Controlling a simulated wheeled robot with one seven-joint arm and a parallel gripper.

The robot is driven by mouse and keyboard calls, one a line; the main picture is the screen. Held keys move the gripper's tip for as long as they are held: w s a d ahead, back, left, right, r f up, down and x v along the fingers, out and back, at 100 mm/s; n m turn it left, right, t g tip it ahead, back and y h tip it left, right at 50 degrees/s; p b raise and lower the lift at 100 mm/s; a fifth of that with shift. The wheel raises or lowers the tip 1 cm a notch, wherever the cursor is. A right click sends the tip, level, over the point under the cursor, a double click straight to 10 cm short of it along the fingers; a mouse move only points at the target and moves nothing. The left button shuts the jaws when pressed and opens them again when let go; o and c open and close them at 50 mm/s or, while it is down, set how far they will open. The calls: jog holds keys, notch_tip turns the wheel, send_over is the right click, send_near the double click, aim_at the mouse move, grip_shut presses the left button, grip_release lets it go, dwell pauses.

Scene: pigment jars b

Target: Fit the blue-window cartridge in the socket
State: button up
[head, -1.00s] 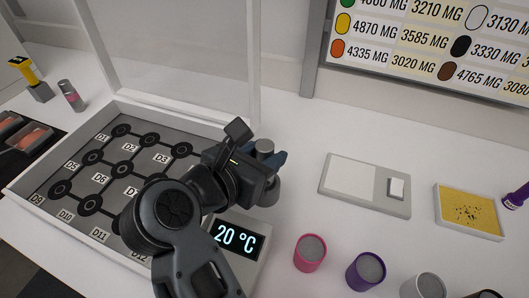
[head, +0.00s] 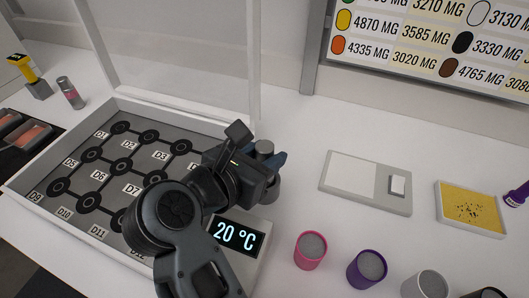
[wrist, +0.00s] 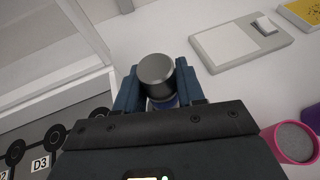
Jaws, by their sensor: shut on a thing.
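My gripper (wrist: 158,88) is shut on a grey, round-topped cylinder, the cartridge (wrist: 157,70). Its dark blue fingers press on both sides of it. A bluish patch shows low on the cartridge between the fingers in the wrist view. In the head view the cartridge's grey top (head: 264,147) stands above the fingers, roughly upright. A wider grey round part (head: 269,190) shows just below the gripper, beside the temperature display. I cannot tell whether it is the socket or the cartridge's lower end, as my gripper hides the join.
A white-rimmed tray (head: 22,196) with labelled round spots lies left, under a clear raised panel. The 20 °C display (head: 238,234) is in front. Pink (head: 310,251) and purple (head: 366,270) jars stand front right. A flat scale (head: 351,170) and a yellow tray (head: 469,205) lie right.

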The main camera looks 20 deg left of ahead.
jog(key=shift+f+b, duration=0.8)
jog(key=shift+f, duration=0.45)
jog(key=o, duration=1.1)
jog(key=shift+o, duration=0.2)
jog(key=shift+f, duration=0.1)
jog(key=shift+s, duration=0.15)
jog(key=b+v, duration=0.1)
jog(key=v, duration=0.6)
jog(key=shift+s+r, duration=0.2)
jog(key=shift+r, duration=0.1)
jog(key=shift+a, duration=0.1)
